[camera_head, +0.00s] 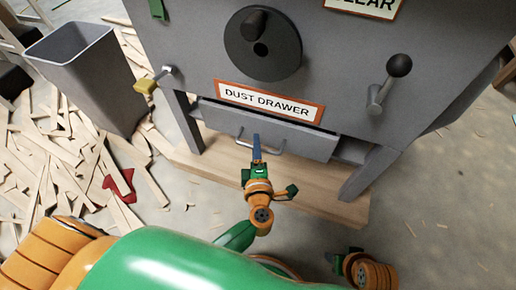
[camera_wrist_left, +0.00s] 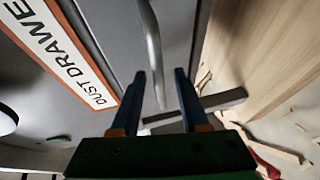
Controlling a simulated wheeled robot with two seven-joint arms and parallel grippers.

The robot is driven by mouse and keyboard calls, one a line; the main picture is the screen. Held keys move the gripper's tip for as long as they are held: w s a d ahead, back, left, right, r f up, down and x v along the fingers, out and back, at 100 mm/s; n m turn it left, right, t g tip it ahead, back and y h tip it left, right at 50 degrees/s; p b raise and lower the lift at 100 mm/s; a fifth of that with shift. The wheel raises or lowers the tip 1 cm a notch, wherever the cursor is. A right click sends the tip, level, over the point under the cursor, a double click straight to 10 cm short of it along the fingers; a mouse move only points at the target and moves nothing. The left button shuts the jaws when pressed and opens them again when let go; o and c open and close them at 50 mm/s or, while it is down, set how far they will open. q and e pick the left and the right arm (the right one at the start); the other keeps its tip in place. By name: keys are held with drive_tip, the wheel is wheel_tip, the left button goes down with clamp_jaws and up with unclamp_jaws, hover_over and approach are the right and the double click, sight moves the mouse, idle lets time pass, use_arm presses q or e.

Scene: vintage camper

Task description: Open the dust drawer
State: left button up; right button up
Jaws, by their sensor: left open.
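The dust drawer (camera_head: 290,136) is a grey panel low in the grey machine, under the "DUST DRAWER" label (camera_head: 268,101). Its curved metal handle (camera_head: 274,152) is on the front; it also shows in the left wrist view (camera_wrist_left: 152,45). My left gripper (camera_head: 257,146) is open at the handle, its blue fingers hiding part of it. In the left wrist view, the handle bar runs between the two apart fingers (camera_wrist_left: 161,76); I cannot tell whether they touch it. Orange and green parts of my right arm show at lower right in the head view, without visible fingers.
A black wheel (camera_head: 263,44), a black-knobbed lever (camera_head: 390,82) and a yellow-tipped lever (camera_head: 152,82) stick out of the machine. Machine legs flank the drawer above a wooden base (camera_head: 300,198). A grey bin (camera_head: 85,75) and scattered wood scraps (camera_head: 60,150) lie left. Floor at right is mostly clear.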

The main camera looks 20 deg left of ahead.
use_arm(q)
drive_tip(key=shift+w, duration=0.1)
clamp_jaws()
idle(1.3)
